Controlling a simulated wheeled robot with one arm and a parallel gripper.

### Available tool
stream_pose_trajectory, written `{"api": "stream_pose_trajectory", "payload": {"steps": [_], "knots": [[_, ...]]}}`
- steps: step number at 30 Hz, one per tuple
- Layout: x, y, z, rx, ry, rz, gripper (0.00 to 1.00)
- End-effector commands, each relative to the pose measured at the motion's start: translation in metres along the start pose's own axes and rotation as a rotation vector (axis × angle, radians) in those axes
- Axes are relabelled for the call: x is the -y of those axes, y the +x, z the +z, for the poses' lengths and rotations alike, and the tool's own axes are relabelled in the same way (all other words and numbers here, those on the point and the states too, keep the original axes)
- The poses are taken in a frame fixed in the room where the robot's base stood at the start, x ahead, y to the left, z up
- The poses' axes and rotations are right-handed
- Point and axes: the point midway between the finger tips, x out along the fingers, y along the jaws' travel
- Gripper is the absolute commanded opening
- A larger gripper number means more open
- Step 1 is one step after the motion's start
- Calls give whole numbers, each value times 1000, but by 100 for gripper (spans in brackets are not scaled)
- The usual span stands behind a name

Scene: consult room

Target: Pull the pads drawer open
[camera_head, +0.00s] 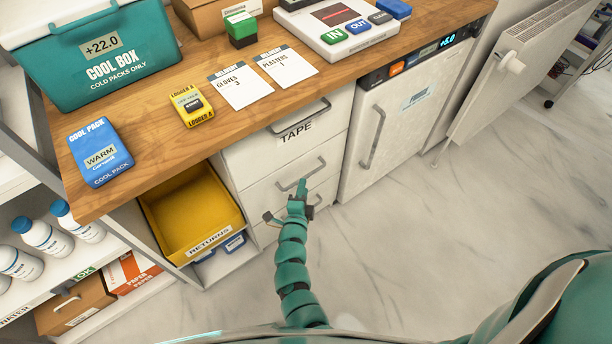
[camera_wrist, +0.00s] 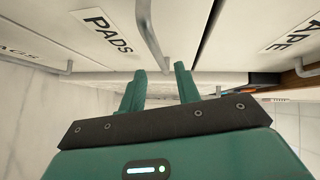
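The pads drawer (camera_head: 265,195) is the middle white drawer below the drawer labelled TAPE, and its front looks shut. Its label PADS (camera_wrist: 105,30) reads clearly in the wrist view. Its grey bar handle (camera_head: 314,169) also shows in the wrist view (camera_wrist: 150,38). My gripper (camera_head: 302,186) is at this handle and covers part of the drawer front. In the wrist view my gripper's two green fingers (camera_wrist: 159,72) stand apart, with the handle between their lines near the tips. I cannot tell whether they touch it.
The TAPE drawer (camera_head: 250,158) is above, and a bottom drawer with its own handle (camera_wrist: 62,66) is below. A yellow returns bin (camera_head: 185,215) stands left, a small fridge (camera_head: 400,125) right. Marble floor (camera_head: 450,220) in front is clear.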

Motion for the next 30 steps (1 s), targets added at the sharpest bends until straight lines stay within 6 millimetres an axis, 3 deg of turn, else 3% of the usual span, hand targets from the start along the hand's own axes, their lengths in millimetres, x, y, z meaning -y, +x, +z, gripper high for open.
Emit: {"api": "stream_pose_trajectory", "payload": {"steps": [6, 12, 26, 27, 30], "knots": [[1, 32, -1, -2, -1, -2, 32], [1, 51, 0, 0, 0, -3, 32], [1, 60, -1, -1, 0, -1, 32], [1, 60, -1, -1, 0, -1, 30], [1, 60, -1, -1, 0, -1, 11]]}}
